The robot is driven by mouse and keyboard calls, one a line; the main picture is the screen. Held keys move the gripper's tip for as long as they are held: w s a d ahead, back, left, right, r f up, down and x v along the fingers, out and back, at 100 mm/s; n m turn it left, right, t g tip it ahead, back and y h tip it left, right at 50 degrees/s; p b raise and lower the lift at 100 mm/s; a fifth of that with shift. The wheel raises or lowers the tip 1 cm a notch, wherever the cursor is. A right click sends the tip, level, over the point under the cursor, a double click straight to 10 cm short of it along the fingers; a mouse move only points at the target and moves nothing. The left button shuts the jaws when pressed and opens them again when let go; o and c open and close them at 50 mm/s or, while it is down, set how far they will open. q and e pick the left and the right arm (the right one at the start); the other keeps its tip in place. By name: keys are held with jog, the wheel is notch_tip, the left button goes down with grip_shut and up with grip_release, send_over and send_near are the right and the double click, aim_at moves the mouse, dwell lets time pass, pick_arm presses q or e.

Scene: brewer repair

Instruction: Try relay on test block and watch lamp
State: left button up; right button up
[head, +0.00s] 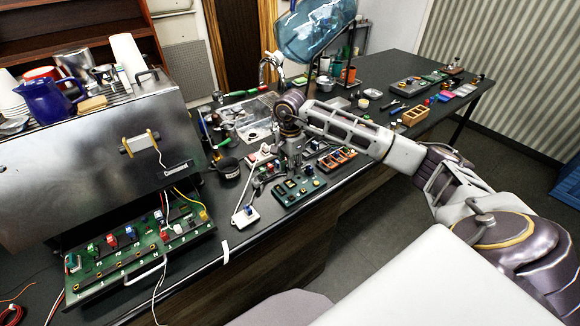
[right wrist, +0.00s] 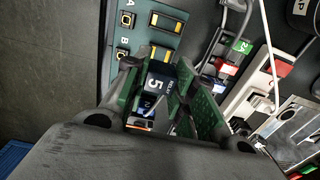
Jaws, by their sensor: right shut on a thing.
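My right gripper (head: 293,165) reaches down over the dark green test block (head: 299,191) on the bench. In the right wrist view my right gripper (right wrist: 166,95) is shut on a dark relay (right wrist: 159,80) marked 5, with a blue part below. The test block (right wrist: 144,50) lies behind it, with yellow-edged slots and buttons lettered A and B. Whether the relay touches the block is hidden by the fingers. I cannot pick out the lamp or tell whether it is lit. My left gripper is not in view.
The steel brewer (head: 90,150) stands at left with its green relay board (head: 140,262) pulled out in front. A white-based part (head: 245,216) with a lead lies left of the block. An orange compartment tray (head: 337,159) is close on the right. Tools and parts crowd the bench behind.

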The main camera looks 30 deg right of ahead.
aim_at(299, 186)
jog(key=shift+f, duration=0.15)
jog(key=shift+f+b, duration=0.7)
jog(key=shift+f, duration=0.85)
jog(key=shift+r, duration=0.15)
jog(key=shift+f+b, duration=0.8)
jog(key=shift+b, duration=0.5)
dwell(2.5)
jog(key=shift+r, duration=0.2)
dwell(1.9)
